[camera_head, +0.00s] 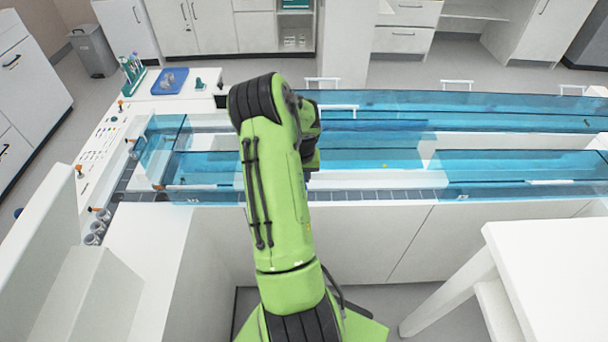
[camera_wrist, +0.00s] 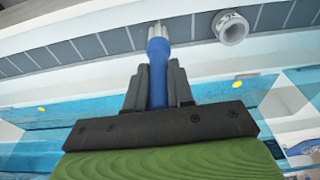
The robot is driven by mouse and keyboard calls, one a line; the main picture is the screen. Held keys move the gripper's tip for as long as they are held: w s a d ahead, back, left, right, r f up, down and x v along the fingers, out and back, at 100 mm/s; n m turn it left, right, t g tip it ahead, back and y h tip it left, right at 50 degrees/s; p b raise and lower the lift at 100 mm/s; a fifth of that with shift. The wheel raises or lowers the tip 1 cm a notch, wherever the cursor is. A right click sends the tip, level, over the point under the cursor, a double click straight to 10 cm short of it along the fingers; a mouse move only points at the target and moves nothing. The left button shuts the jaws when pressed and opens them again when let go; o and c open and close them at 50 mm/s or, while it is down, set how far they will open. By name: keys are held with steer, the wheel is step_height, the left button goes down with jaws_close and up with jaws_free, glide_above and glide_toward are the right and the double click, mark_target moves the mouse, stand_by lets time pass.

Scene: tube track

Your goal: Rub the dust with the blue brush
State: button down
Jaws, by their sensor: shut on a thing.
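The blue brush (camera_wrist: 158,58) is in the wrist view, with pale bristles at its far end. My gripper (camera_wrist: 158,80) is shut on its blue handle, a dark finger on each side. The bristles point toward a strip of dark grey tiles (camera_wrist: 88,45) along the track; I cannot tell if they touch it. In the head view the arm hides the brush and most of the gripper. I cannot make out any dust for certain.
A grey ring-shaped fitting (camera_wrist: 231,27) lies right of the bristles. Clear blue track walls (camera_head: 460,165) run along the bench. Small yellow discs (camera_wrist: 236,84) show below. At the left end stand a blue tray (camera_head: 170,81) and a tube rack (camera_head: 133,74). A white table (camera_head: 550,260) stands front right.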

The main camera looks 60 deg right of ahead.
steer(key=shift+w+a, duration=0.25)
steer(key=shift+w, duration=0.2)
step_height(320, 180, up, 4)
steer(key=shift+w+a+f+p, duration=0.1)
steer(key=shift+w+p, duration=0.05)
steer(key=shift+p, duration=0.9)
step_height(320, 180, up, 4)
steer(key=p, duration=0.2)
steer(key=shift+p, duration=0.4)
steer(key=shift+w, duration=0.1)
